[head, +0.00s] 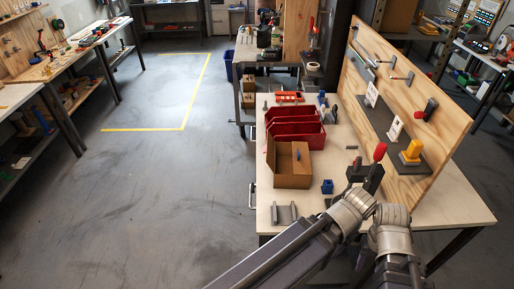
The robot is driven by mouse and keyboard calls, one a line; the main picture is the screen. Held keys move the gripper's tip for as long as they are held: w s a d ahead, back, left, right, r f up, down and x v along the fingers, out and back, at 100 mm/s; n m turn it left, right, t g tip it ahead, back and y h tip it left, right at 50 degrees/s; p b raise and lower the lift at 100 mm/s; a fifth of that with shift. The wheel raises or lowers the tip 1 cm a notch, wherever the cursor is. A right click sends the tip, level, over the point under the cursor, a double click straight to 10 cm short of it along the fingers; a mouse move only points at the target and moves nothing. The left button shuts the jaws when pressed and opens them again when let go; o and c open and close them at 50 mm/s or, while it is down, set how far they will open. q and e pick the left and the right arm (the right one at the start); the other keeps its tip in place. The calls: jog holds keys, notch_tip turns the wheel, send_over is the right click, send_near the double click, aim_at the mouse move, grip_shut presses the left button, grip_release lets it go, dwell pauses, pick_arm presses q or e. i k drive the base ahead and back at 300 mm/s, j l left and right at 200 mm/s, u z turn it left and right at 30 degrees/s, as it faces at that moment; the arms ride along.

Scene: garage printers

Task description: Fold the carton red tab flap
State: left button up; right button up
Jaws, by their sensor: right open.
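A brown cardboard carton (291,181) stands open at the top on the left part of the wooden workbench, in front of red bins. Its inner walls show, and a small blue item appears inside. I cannot make out a red tab on its flaps at this size. My right gripper (366,173) is dark and open, over the bench to the right of the carton and apart from it. A red rounded piece (380,152) shows right by its fingers; I cannot tell whether they touch.
Red bins (296,129) stand just behind the carton. A blue block (327,187) and a grey channel-shaped bracket (285,214) lie near the front. A wooden pegboard (401,107) with tools rises on the right. A yellow object (411,152) stands before it. The bench front is partly clear.

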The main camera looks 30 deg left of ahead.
aim_at(269, 149)
jog(key=k+j, duration=0.15)
jog(key=j, duration=0.3)
jog(key=k+j+z, duration=0.1)
jog(key=j, duration=0.35)
jog(key=k+j, duration=0.15)
jog(key=j, duration=0.25)
jog(key=k+j+z, duration=0.1)
jog(key=j, duration=0.35)
jog(key=k+j, duration=0.25)
jog(key=j, duration=0.15)
jog(key=k+j+z, duration=0.15)
jog(key=j, duration=0.3)
jog(key=k+j, duration=0.2)
jog(key=j, duration=0.2)
jog(key=i+l+u, duration=0.15)
jog(key=i+l, duration=0.15)
jog(key=i, duration=0.15)
jog(key=i+l+u, duration=0.1)
jog(key=i+l, duration=0.25)
jog(key=i, duration=0.1)
